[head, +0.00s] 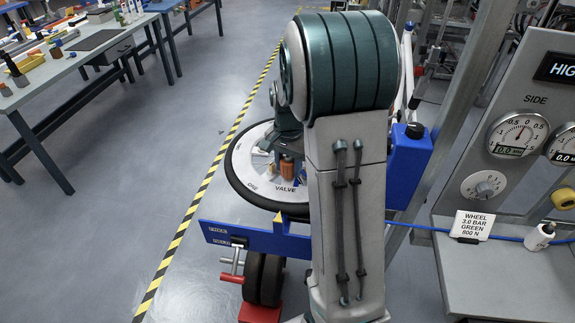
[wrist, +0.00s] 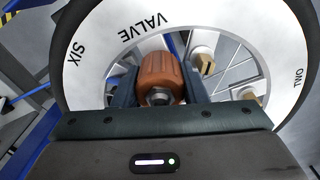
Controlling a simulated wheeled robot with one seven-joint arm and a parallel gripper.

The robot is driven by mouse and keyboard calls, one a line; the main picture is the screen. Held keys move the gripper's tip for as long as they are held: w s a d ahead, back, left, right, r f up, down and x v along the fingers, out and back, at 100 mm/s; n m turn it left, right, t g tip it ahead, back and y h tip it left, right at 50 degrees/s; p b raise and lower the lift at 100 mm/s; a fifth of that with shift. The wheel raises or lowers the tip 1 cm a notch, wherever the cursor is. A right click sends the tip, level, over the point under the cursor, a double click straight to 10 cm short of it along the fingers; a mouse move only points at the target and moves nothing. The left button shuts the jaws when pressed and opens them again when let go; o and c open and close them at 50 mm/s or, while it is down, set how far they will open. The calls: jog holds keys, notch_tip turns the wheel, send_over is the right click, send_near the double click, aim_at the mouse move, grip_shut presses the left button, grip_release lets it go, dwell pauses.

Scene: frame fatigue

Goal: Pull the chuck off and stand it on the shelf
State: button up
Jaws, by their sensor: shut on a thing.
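The orange-brown chuck (wrist: 157,70) sits between the two dark fingers of my gripper (wrist: 159,84) in the wrist view. The fingers are shut on its sides, and a metal fitting shows at its near end. Behind it is the wheel (wrist: 95,45), with a white disc marked VALVE, SIX and TWO. I cannot tell whether the chuck is still on the valve. In the head view the chuck (head: 287,166) shows small over the wheel (head: 245,163), and my arm hides much of the area. The grey shelf (head: 510,285) is at the lower right.
A blue hose crosses at the shelf's back. A blue stand (head: 265,240) is under the wheel. A cluttered workbench (head: 90,50) is at the upper left; the floor between is clear.

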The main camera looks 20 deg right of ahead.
aim_at(288, 160)
jog(key=shift+r+p, duration=1)
jog(key=shift+r, duration=0.65)
jog(key=shift+r, duration=0.1)
jog(key=shift+s+r+p, duration=0.1)
jog(key=shift+r+p, duration=1.3)
jog(key=shift+r, duration=0.5)
jog(key=shift+a+f, duration=0.1)
